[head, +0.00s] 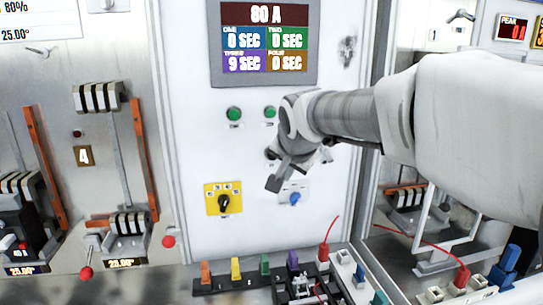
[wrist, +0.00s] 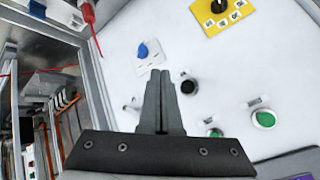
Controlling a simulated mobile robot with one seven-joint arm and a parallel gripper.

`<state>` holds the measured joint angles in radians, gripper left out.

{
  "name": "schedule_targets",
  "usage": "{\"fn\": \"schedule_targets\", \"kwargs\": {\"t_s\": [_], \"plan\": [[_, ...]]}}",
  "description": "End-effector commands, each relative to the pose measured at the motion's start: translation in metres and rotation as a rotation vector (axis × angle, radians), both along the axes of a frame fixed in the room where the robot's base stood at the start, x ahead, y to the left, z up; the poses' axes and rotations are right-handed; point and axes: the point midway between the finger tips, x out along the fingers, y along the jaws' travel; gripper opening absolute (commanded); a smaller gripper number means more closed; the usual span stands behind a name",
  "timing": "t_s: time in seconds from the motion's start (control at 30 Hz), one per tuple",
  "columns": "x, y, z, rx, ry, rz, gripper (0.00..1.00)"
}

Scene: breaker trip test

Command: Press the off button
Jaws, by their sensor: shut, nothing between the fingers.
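My gripper (head: 274,184) is shut and empty, in front of the white panel (head: 190,160) below its screen; in the wrist view its fingertips (wrist: 161,74) point toward the panel. A black round button (wrist: 188,86) shows just right of the fingertips in the wrist view, apart from them in the picture. In the head view it is mostly hidden behind my gripper. Two green buttons (head: 234,113) (head: 270,112) sit above it; they also show in the wrist view (wrist: 264,118) (wrist: 215,132). The button labels are too small to read, so I cannot tell which is off.
A yellow plate with a black selector (head: 223,200) and a blue knob (head: 295,198) sit lower on the panel. The screen (head: 264,42) reads 80 A. Coloured terminals and a red plug (head: 323,252) with a cable line the bottom. Breakers stand left.

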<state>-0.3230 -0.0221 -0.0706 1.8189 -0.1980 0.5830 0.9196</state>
Motion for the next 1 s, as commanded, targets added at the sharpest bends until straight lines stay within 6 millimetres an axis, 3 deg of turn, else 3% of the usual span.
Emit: {"fn": "schedule_targets", "kwargs": {"t_s": [0.17,0.7,1.0], "plan": [[0.008,0.001,0.001,-0.001,0.003,0.0,0.0],[0.075,0.014,0.002,-0.001,0.001,0.001,0.0],[0.086,0.017,0.0,-0.001,0.0,0.001,0.0]]}}
